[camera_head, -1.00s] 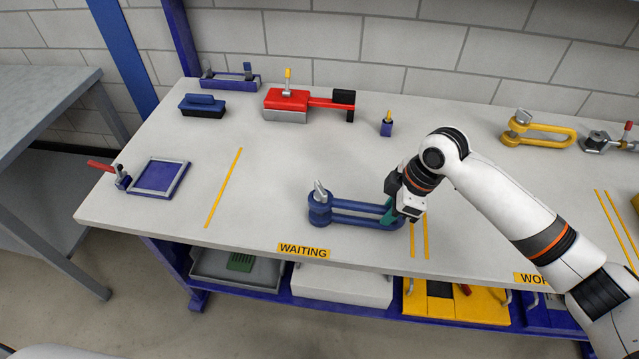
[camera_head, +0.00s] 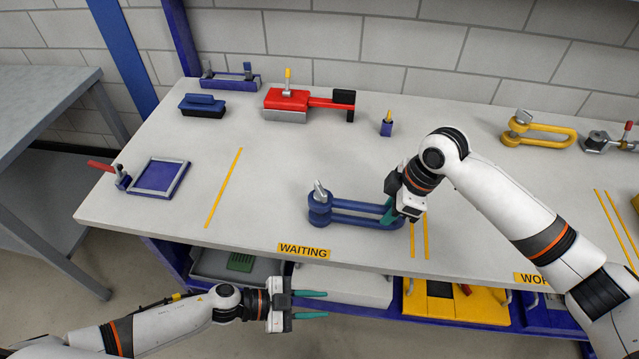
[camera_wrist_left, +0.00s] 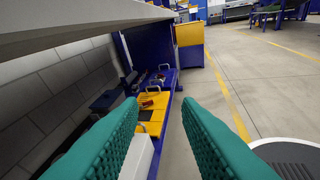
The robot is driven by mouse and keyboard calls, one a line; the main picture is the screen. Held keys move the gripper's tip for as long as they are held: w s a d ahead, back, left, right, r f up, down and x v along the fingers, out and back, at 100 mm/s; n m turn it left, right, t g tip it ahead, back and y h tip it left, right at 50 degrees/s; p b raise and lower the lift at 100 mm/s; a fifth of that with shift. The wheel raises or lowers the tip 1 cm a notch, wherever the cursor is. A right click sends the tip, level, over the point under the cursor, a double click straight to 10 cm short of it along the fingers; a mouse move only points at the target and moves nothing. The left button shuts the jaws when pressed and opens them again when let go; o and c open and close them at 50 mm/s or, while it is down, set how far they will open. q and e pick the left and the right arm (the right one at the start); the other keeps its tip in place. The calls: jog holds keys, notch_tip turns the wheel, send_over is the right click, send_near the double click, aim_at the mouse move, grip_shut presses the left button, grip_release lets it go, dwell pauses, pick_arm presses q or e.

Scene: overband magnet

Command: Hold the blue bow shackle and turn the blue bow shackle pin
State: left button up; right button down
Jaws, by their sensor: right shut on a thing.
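The blue bow shackle (camera_head: 358,218) lies on the bench top behind the WAITING label. Its pin (camera_head: 320,190), with a grey metal tab on top, is at the shackle's left end. My right gripper (camera_head: 391,212) is shut on the rounded right end of the shackle; its far finger is partly hidden. My left gripper (camera_head: 312,304) is open and empty in front of the bench, below the top's front edge. Its two teal fingers also show apart in the left wrist view (camera_wrist_left: 160,120).
A red tool (camera_head: 288,101), a small blue block (camera_head: 386,128) and a yellow shackle (camera_head: 540,130) stand farther back. A blue pad (camera_head: 158,177) lies at left. The bench's front edge (camera_head: 255,243) lies between my left gripper and the shackle.

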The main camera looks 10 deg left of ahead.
aim_at(321, 188)
pick_arm(q)
jog(key=d+r+m+g+y, duration=0.2)
jog(key=d+r+m+g, duration=0.2)
jog(key=r+m+g, duration=0.5)
jog(key=w+r+m+y, duration=0.1)
jog(key=w+r+y, duration=0.1)
jog(key=w+r, duration=0.1)
jog(key=w+a+r+m+t+y, duration=0.1)
jog(key=w+r+y, duration=0.1)
jog(key=w+r, duration=0.1)
jog(key=w+r+m+y, duration=0.1)
jog(key=w+r+y, duration=0.2)
jog(key=r, duration=0.1)
jog(key=shift+w+a+r+m, duration=0.1)
jog(key=shift+w+a+m, duration=0.1)
jog(key=shift+a+m, duration=0.2)
jog(key=w+a+r+t+y, duration=0.1)
jog(key=w+r, duration=0.1)
jog(key=r, duration=0.1)
jog(key=w+a+r+t+y, duration=0.1)
jog(key=w+r+y, duration=0.1)
jog(key=r, duration=0.1)
jog(key=w+a+r+t+y, duration=0.1)
jog(key=w+r+t+y, duration=0.1)
jog(key=r, duration=0.2)
jog(key=shift+w+a, duration=0.15)
jog(key=shift+w, duration=0.25)
jog(key=shift+f, duration=4.5)
grip_shut()
jog(key=shift+n, duration=0.3)
